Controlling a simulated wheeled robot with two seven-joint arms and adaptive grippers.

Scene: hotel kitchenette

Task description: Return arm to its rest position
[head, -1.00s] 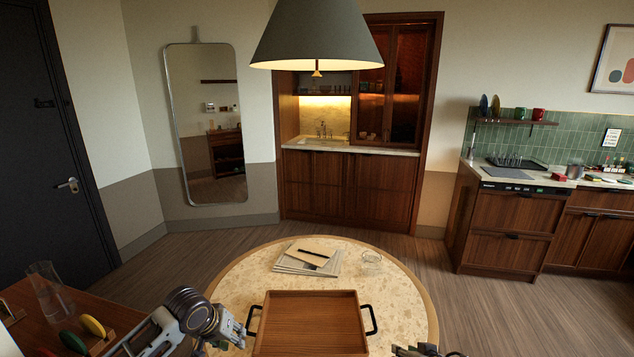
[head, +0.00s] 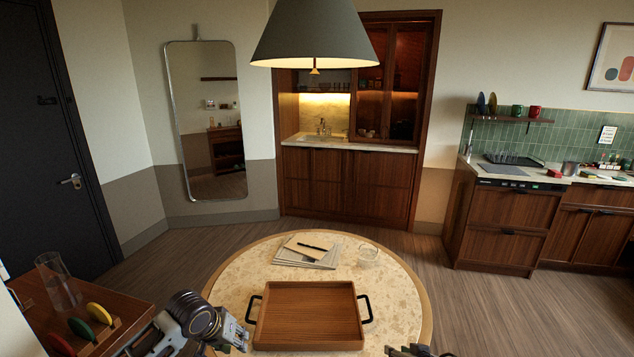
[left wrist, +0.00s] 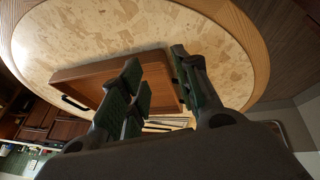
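My left gripper (head: 240,342) is low in the head view, just left of the wooden tray (head: 309,316) on the round table (head: 225,283). In the left wrist view the left gripper (left wrist: 158,82) has its two fingers apart with nothing between them. The tray (left wrist: 95,70) and the pale table top (left wrist: 120,32) lie beyond the fingers in that view. My right gripper (head: 410,350) shows only as a small part at the bottom edge of the head view, right of the tray. Its fingers cannot be made out.
A stack of papers with a pen (head: 308,250) and a clear glass (head: 368,256) stand behind the tray. At the left, a wooden counter (head: 120,315) holds a glass carafe (head: 58,282) and several coloured discs in a rack. A lamp (head: 316,35) hangs over the table.

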